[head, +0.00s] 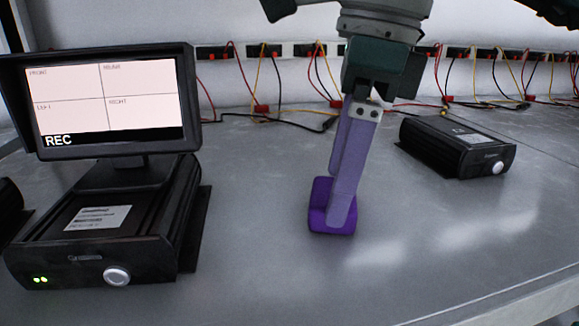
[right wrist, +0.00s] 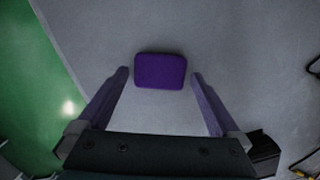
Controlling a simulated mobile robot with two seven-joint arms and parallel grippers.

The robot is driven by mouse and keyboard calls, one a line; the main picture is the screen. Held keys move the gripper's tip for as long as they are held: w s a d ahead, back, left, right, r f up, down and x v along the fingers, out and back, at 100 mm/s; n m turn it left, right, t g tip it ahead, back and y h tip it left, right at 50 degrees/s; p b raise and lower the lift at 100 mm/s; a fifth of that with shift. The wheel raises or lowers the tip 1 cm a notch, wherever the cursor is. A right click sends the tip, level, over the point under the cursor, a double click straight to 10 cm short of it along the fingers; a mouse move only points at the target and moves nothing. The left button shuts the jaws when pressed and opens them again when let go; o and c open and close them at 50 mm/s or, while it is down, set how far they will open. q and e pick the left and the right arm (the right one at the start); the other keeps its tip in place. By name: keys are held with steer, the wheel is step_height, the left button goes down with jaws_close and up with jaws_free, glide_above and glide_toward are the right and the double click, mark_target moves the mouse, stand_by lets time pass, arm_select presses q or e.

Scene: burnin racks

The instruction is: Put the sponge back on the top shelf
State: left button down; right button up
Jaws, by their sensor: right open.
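The purple sponge (head: 319,213) rests on the grey metal shelf surface (head: 260,270), near the middle of the head view. My right gripper (head: 338,208) points down over it with its lilac fingers open. In the right wrist view the sponge (right wrist: 160,71) lies between and slightly beyond the two fingertips (right wrist: 161,73), with a small gap showing on each side. In the head view the fingers cover part of the sponge. My left gripper is not in view.
A monitor (head: 105,100) stands on a black box unit (head: 100,225) at the left. Another black unit (head: 457,146) sits at the right rear. Red, yellow and black cables (head: 262,85) hang along the back wall.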

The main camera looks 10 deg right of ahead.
step_height(320, 180, up, 11)
steer(key=d+p, duration=0.1)
steer(key=p, duration=0.2)
steer(key=shift+s+d+f, duration=0.2)
steer(key=shift+s+d, duration=0.1)
